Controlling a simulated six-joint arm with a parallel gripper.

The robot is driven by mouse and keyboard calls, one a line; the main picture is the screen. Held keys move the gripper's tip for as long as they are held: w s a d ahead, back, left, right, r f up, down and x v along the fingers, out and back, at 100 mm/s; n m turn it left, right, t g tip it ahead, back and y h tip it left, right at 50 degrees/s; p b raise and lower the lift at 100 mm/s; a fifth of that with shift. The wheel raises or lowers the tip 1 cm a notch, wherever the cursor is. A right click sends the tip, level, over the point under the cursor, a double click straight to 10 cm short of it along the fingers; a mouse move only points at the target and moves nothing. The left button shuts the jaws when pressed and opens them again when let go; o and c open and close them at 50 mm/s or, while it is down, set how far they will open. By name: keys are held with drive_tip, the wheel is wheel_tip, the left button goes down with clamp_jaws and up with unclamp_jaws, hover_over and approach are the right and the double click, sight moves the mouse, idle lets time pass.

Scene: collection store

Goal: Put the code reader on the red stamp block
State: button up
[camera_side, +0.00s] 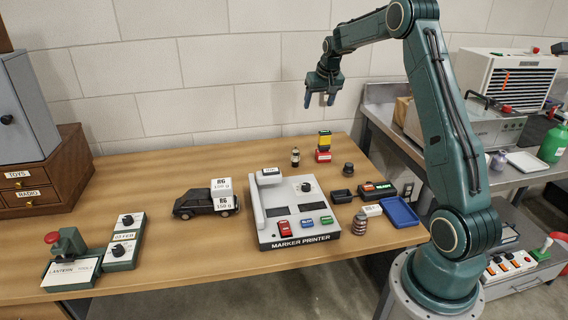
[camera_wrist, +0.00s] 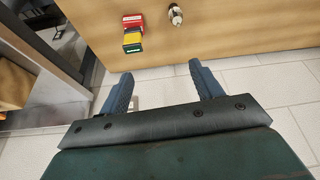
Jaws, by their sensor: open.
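My gripper (camera_side: 319,101) is open and empty, high above the back of the wooden table. Its two fingers show apart in the wrist view (camera_wrist: 161,72). A red block (camera_side: 323,156) stands upright near the table's back edge, below my gripper, and matches the red stamp block. A yellow piece (camera_side: 324,142) with a dark green top sits on it. The red block (camera_wrist: 133,21) also shows in the wrist view, with the yellow piece (camera_wrist: 133,38) beside its image. I cannot tell for sure which thing is the code reader.
A small dark and silver cylinder (camera_side: 295,157) stands left of the stack. The marker printer (camera_side: 295,207) fills the middle. Near it are a black knob (camera_side: 348,169), a blue tray (camera_side: 399,212) and a toy truck (camera_side: 198,204). The wall is close behind the table.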

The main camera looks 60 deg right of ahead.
drive_tip(key=s+a+r+n, duration=0.1)
drive_tip(key=s+a+r, duration=0.25)
drive_tip(key=a, duration=0.45)
drive_tip(key=s+a+r+n+t+y, duration=0.1)
drive_tip(key=s+a+r, duration=0.1)
drive_tip(key=a+r, duration=0.45)
drive_tip(key=s+a+r+n, duration=0.2)
drive_tip(key=s+a, duration=0.1)
drive_tip(key=a, duration=0.7)
drive_tip(key=s+a+f+n+y, duration=0.1)
drive_tip(key=s+a+n, duration=0.1)
drive_tip(key=s+a, duration=0.5)
drive_tip(key=s+a+f+n+t, duration=0.1)
drive_tip(key=s+a+f, duration=0.1)
drive_tip(key=s+a, duration=0.5)
drive_tip(key=s, duration=0.6)
drive_tip(key=shift+s+a+n+y, duration=0.2)
drive_tip(key=shift+a+n+y, duration=0.05)
drive_tip(key=shift+n+y, duration=0.15)
